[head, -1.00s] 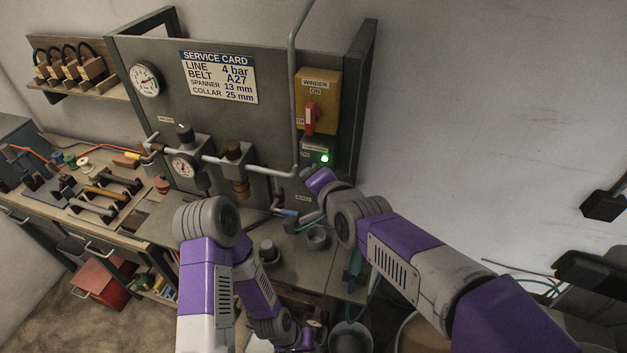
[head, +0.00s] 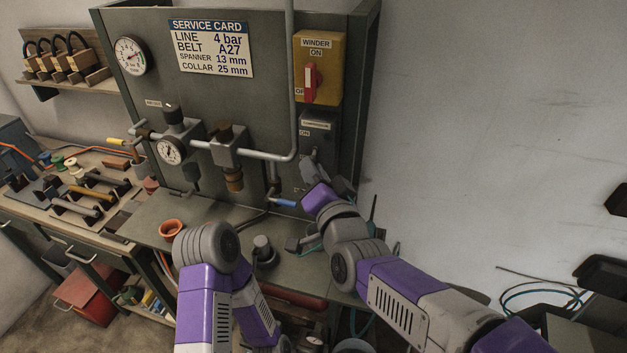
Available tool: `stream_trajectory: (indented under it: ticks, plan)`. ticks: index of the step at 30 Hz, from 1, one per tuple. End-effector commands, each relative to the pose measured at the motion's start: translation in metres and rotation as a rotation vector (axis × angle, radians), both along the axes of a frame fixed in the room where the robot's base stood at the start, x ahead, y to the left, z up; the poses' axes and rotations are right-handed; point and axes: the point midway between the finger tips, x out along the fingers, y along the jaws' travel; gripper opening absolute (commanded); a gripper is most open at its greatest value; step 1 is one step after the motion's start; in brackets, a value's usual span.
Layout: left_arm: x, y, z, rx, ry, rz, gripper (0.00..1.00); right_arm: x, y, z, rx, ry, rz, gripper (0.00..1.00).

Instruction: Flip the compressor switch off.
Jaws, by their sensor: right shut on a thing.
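The compressor switch box (head: 318,130) is a small grey box with a label and an ON mark, on the green panel under the yellow winder switch. No green light shows on it now. My right gripper (head: 309,162) is at the lower part of this box, with its jaws shut on the switch there. The lever itself is mostly hidden by the fingers and too small to make out. My left arm points down at the bottom middle, and its gripper is out of view.
The yellow winder switch (head: 318,68) with a red handle sits just above. A grey pipe (head: 291,80) runs down beside it to the regulator (head: 170,145). An orange pot (head: 172,229) stands on the bench. The wall at right is free.

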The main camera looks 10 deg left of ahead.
Motion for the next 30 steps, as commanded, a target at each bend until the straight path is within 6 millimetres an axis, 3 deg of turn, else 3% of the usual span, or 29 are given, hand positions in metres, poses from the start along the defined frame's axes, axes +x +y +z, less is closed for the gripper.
stream_trajectory:
  ticks: [16, 17, 21, 30]
  plan:
    - [0.0001, 0.0001, -0.0045, 0.000, 0.000, 0.000, 0.43, 0.0007, -0.0001, 0.0009, 0.000, -0.022, -0.001, 0.00]
    - [0.0001, 0.0001, -0.0045, 0.000, 0.000, 0.000, 0.43, 0.0007, -0.0001, 0.0009, 0.000, -0.022, -0.001, 0.20]
    - [0.0001, 0.0000, -0.0046, 0.000, 0.000, 0.000, 0.43, 0.0006, -0.0001, 0.0004, 0.000, -0.020, -0.001, 0.41]
    - [0.0001, 0.0001, -0.0045, 0.000, 0.000, 0.000, 0.43, -0.0003, -0.0006, 0.0001, 0.000, -0.018, 0.000, 0.42]
